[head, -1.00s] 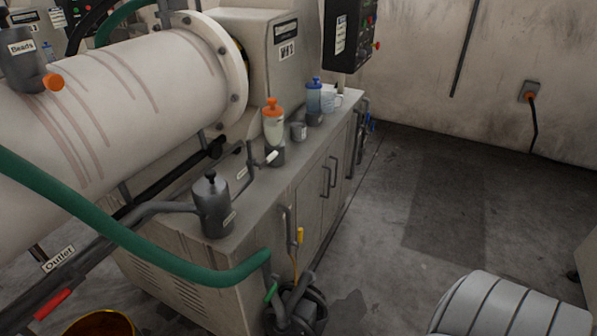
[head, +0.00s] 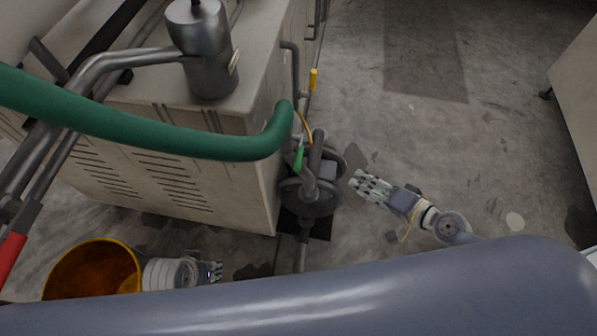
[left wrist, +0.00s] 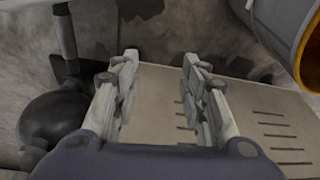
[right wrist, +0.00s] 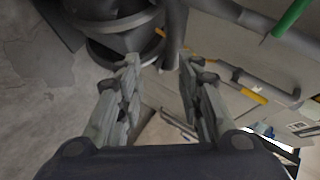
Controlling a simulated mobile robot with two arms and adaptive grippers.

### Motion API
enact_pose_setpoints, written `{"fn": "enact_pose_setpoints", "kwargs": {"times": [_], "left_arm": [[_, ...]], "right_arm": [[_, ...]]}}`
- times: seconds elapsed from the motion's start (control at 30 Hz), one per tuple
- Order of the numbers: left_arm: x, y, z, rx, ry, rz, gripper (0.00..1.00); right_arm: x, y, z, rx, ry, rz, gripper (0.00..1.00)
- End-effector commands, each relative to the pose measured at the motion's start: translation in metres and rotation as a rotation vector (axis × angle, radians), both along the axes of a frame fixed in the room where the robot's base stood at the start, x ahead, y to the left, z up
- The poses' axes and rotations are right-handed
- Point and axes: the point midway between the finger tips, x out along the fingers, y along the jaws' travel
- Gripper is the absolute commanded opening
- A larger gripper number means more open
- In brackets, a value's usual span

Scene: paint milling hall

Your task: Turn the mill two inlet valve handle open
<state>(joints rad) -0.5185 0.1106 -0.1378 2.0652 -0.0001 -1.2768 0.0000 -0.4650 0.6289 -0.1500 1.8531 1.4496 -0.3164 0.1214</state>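No inlet label is readable, so I cannot tell which handle is the inlet valve's. A green handle (head: 298,158) hangs on the pipework above the dark pump (head: 310,205) at the cabinet corner. A green bar, possibly this handle, shows at the top right of the right wrist view (right wrist: 291,18). A yellow handle (head: 312,79) is on a pipe farther back. A red handle (head: 12,248) is at the left edge. My right gripper (head: 370,187) is open and empty, right of the pump and apart from it. My left gripper (head: 213,271) is open and empty, low before the cabinet.
A green hose (head: 180,140) runs across the cabinet (head: 240,190) to the pump area. A yellow bucket (head: 135,262) stands next to my left arm. A metal canister (head: 205,60) stands on the cabinet. Floor right of the pump is mostly free.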

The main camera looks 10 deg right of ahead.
Motion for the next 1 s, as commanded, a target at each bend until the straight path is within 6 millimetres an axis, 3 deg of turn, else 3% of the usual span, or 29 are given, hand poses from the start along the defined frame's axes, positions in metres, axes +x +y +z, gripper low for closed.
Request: {"fn": "enact_pose_setpoints", "kwargs": {"times": [0.1, 0.2, 0.4, 0.73, 0.9, 1.0], "left_arm": [[-0.002, 0.001, 0.022, -0.002, -0.026, 0.003, 0.40], [-0.007, 0.003, 0.044, -0.002, -0.038, 0.005, 0.40], [-0.015, 0.004, 0.067, -0.001, -0.049, 0.007, 0.40], [-0.015, 0.005, 0.085, -0.001, -0.050, 0.007, 0.40], [-0.011, 0.004, 0.079, 0.000, -0.040, 0.006, 0.40], [-0.006, 0.003, 0.059, -0.001, -0.030, 0.005, 0.40]], "right_arm": [[-0.004, 0.037, 0.039, 0.174, -0.031, 0.064, 0.34], [-0.012, 0.062, 0.073, 0.288, -0.036, 0.112, 0.34], [-0.025, 0.086, 0.107, 0.402, -0.028, 0.164, 0.34], [-0.006, 0.109, 0.110, 0.412, -0.030, 0.169, 0.34], [0.012, 0.129, 0.106, 0.412, -0.032, 0.167, 0.34], [0.018, 0.137, 0.102, 0.414, -0.028, 0.165, 0.34]]}}
